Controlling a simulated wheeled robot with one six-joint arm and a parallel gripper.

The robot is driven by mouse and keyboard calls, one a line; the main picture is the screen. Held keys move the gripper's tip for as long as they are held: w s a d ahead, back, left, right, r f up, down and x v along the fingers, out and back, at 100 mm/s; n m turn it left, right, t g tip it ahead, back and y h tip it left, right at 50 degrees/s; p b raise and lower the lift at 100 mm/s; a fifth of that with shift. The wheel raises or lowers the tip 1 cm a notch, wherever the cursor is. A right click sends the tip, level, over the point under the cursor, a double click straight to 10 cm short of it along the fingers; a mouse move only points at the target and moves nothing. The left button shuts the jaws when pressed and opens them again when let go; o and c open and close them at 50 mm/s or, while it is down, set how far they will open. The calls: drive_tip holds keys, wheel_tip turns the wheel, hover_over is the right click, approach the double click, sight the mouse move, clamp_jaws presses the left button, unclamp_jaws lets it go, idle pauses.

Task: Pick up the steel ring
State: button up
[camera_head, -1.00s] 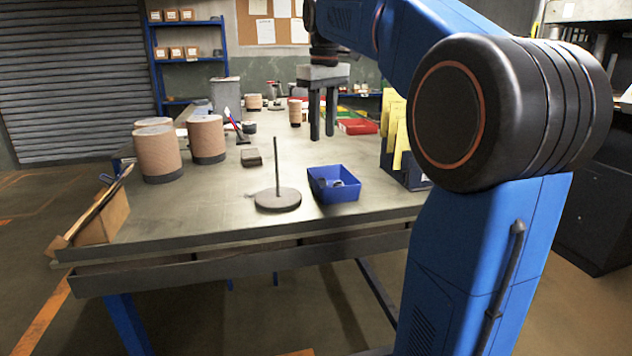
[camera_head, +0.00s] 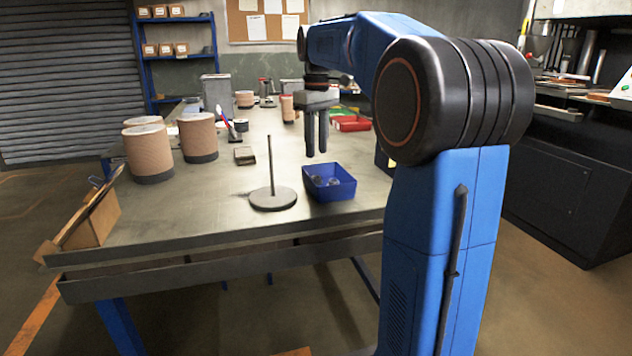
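A blue open bin (camera_head: 345,190) stands on the workbench near its front right. Small grey metallic pieces (camera_head: 326,181) lie in the bin. They look round, but they are too small to tell which is the steel ring. My gripper (camera_head: 316,154) points straight down above and just behind the bin. Its two dark fingers are apart with a narrow gap and nothing visible between them. A thin upright rod on a round grey base (camera_head: 273,199) stands left of the bin, with no ring on the rod.
Tall brown cylinders (camera_head: 149,152) stand at the left of the workbench (camera_head: 210,215). A small grey block (camera_head: 244,155) lies behind the rod. A cardboard box (camera_head: 98,220) is at the front left edge. A red tray (camera_head: 352,123) is farther back. The bench's front middle is clear.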

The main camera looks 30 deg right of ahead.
sight(317, 171)
drive_tip(key=shift+s+f, duration=0.1)
drive_tip(key=shift+f, duration=3.9)
drive_tip(key=c, duration=0.6)
